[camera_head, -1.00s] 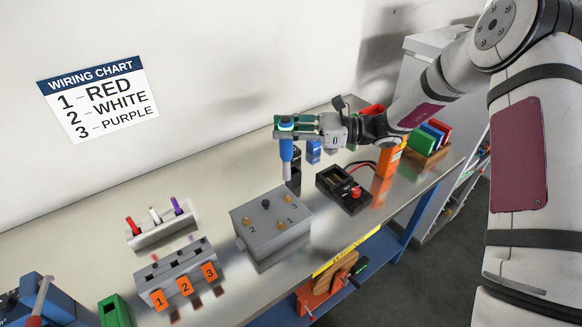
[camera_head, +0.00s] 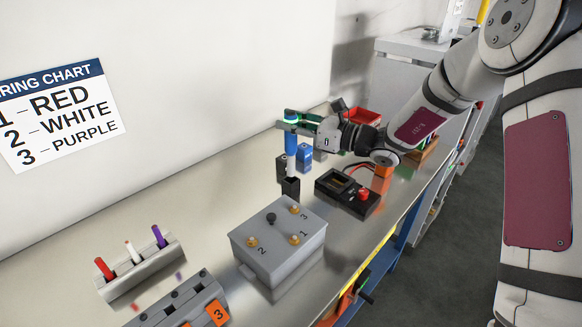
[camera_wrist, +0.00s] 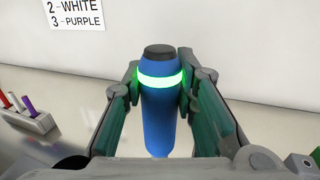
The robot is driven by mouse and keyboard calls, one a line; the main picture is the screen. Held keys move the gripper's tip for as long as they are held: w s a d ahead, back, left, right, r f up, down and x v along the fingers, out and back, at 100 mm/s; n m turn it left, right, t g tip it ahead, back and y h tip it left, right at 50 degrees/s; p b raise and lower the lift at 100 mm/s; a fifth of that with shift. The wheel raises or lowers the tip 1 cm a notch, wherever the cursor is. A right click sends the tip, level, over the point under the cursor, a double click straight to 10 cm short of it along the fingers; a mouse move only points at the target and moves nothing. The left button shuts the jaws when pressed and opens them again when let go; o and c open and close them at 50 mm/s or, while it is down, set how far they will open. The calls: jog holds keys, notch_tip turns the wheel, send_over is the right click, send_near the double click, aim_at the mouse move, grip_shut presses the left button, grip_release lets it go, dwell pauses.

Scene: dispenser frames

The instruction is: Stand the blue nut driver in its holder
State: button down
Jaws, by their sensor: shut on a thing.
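The blue nut driver (camera_head: 291,142) hangs upright in my gripper (camera_head: 292,119), its pale shaft pointing down. In the wrist view its blue handle (camera_wrist: 159,115) has a dark cap and a glowing green ring, with a finger pressed on each side. My gripper (camera_wrist: 160,78) is shut on the handle near its top. A black holder (camera_head: 290,187) stands on the bench directly below the driver. The shaft's lower end meets the holder's top in the head view; I cannot tell whether it is inside or just above. The wrist view hides the shaft tip behind the handle.
A grey box (camera_head: 270,248) with numbered brass terminals stands in front of the holder. A black meter (camera_head: 340,195) with a red knob is to the right, and a blue block (camera_head: 304,156) is close behind.

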aim_at(296, 149)
jog(key=shift+f, duration=3.55)
jog(key=c, duration=1.3)
grip_release()
